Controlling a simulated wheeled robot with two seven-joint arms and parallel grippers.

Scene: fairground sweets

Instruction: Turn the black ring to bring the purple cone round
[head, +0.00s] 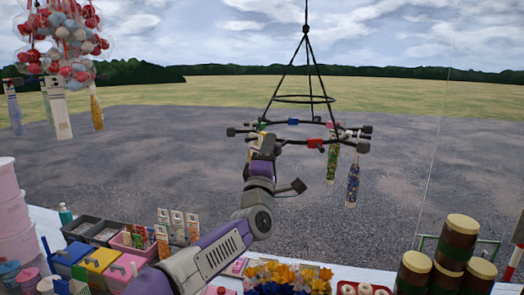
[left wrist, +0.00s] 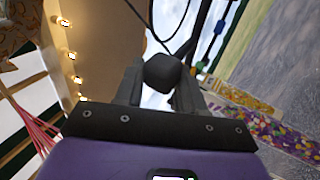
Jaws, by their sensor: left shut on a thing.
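The black ring (head: 305,123) hangs level from a black frame in the middle of the head view. Dark knobs stick out from its rim, with red and blue pieces along it. My left gripper (head: 266,138) is at the ring's near left side. In the left wrist view its fingers (left wrist: 160,85) are shut on a round black knob (left wrist: 162,71). A green-filled cone (head: 332,163) and a blue-filled cone (head: 352,185) hang at the ring's right. In the wrist view, a cone with purple and yellow sweets (left wrist: 270,132) hangs beside a yellow one (left wrist: 238,98). My right gripper is out of view.
A cluster of red, white and blue balls (head: 65,40) hangs at upper left. The counter below holds coloured tubs (head: 95,262), yellow flower-like shapes (head: 290,275) and brown barrels (head: 455,245).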

